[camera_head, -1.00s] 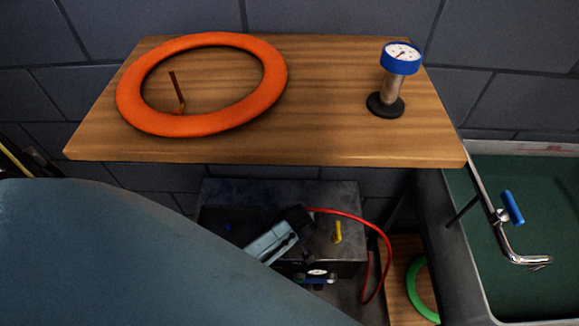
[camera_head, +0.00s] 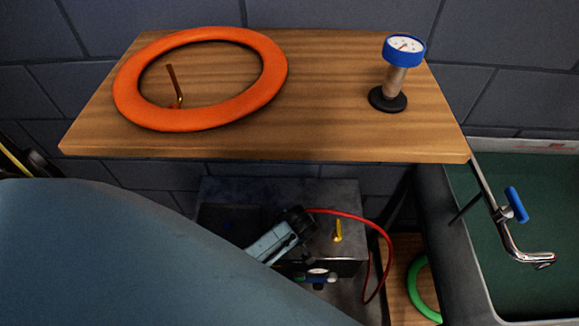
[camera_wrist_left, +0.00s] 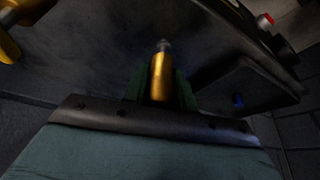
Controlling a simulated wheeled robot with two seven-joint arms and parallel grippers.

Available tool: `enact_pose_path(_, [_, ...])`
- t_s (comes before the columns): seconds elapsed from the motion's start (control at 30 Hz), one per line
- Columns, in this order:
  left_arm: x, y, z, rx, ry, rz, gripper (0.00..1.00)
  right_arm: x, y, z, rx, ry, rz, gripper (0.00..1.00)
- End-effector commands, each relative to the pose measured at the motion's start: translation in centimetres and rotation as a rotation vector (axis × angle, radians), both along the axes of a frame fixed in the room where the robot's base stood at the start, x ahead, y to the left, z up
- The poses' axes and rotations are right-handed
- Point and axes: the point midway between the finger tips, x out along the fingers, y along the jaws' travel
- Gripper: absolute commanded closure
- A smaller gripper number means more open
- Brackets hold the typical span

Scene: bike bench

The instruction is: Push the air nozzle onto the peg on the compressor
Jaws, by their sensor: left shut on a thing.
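My left gripper (camera_head: 300,222) is over the dark compressor (camera_head: 340,190) below the shelf. In the left wrist view, it is shut on a brass cylinder with a grey tip, which looks like the air nozzle (camera_wrist_left: 160,78). The gripper hides the nozzle in the head view. A red hose (camera_head: 362,223) runs from beside the fingertips, curving right and down. A yellow upright piece (camera_head: 338,231) stands on the compressor, right of the gripper; I cannot tell if it is the peg. A yellow part (camera_wrist_left: 8,45) shows at the wrist view's left edge. My right gripper is out of view.
A wooden shelf (camera_head: 310,135) overhangs the compressor's back, carrying an orange ring (camera_head: 265,95) and a blue-rimmed gauge on a stand (camera_head: 404,50). A basin with a tap (camera_head: 515,250) is at the right. A green ring (camera_head: 421,290) lies lower right. A small gauge (camera_head: 318,272) is on the compressor's front.

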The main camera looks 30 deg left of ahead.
Motion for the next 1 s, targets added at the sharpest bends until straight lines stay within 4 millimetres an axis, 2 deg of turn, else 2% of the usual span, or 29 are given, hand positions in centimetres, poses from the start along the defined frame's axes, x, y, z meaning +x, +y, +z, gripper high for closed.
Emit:
enact_pose_path(0.77, [0.1,0.0,-1.6,-0.001,-0.002,0.0,1.0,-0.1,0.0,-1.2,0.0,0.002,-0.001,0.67])
enact_pose_path(0.8, [0.1,0.0,-1.6,-0.001,-0.002,0.0,0.7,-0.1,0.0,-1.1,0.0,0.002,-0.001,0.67])
enact_pose_path(1.0, [0.1,0.0,-1.5,0.0,-0.002,0.001,0.47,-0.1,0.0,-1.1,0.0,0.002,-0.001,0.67])
